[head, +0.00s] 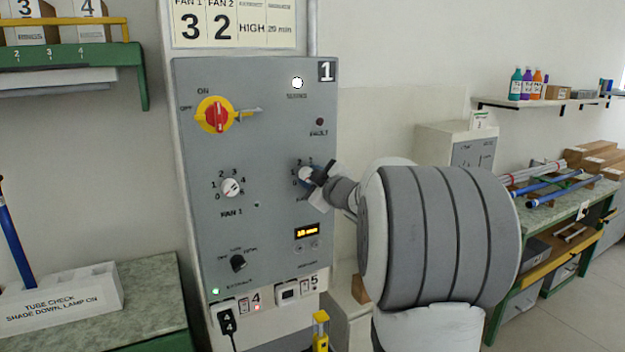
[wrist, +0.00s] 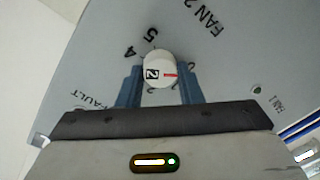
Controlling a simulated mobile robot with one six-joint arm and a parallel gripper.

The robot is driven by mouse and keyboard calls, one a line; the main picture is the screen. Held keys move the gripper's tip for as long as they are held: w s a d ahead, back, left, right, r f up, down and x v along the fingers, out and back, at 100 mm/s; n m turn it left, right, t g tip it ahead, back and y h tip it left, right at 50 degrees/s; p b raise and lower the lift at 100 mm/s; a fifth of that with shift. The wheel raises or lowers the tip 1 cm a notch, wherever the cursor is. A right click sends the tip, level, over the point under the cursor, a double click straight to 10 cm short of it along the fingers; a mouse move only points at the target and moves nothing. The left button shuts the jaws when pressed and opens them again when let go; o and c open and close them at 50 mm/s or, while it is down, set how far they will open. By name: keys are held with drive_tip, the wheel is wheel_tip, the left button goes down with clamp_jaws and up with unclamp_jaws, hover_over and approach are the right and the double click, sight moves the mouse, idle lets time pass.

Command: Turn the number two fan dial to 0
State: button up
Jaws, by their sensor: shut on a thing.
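The number two fan dial (wrist: 159,70) is a round white knob with a black square marked 2 and a red pointer line. My gripper (wrist: 160,90) has its two blue fingers on either side of it, shut on it. The red line points right in the wrist view, toward the side where a partly hidden numeral, seemingly 0, shows; the exact setting is hard to read. The 4 and 5 lie up and left of the knob. In the head view the dial (head: 305,174) is partly covered by my gripper (head: 316,179) on the grey panel (head: 270,135).
The fan 1 dial (head: 231,187) is left of it. A red-and-yellow switch (head: 215,115) and a black selector (head: 238,262) are on the same panel. A lit display (head: 306,231) is below the dial. A card (head: 235,24) above reads 3 and 2.

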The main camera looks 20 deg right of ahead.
drive_tip(key=o, duration=1)
drive_tip(key=shift+c, duration=0.2)
drive_tip(key=s, duration=0.8)
drive_tip(key=shift+d+r+b, duration=0.2)
drive_tip(key=shift+d+b, duration=0.05)
drive_tip(key=shift+b, duration=0.1)
drive_tip(key=shift+w+a, duration=0.1)
drive_tip(key=s+a+f+m+g, duration=0.3)
drive_tip(key=s+a+f+g, duration=0.2)
drive_tip(key=s, duration=0.4)
drive_tip(key=s+a+f+m+g, duration=0.3)
drive_tip(key=s+a+f+g, duration=0.2)
drive_tip(key=s+a+f, duration=0.2)
drive_tip(key=s+a+f+m+g+h, duration=0.1)
drive_tip(key=s+a+f+m+g, duration=0.3)
drive_tip(key=s+a+f, duration=0.3)
drive_tip(key=s+f, duration=0.2)
drive_tip(key=s, duration=0.2)
drive_tip(key=shift+s+g, duration=0.3)
drive_tip(key=shift+g, duration=0.1)
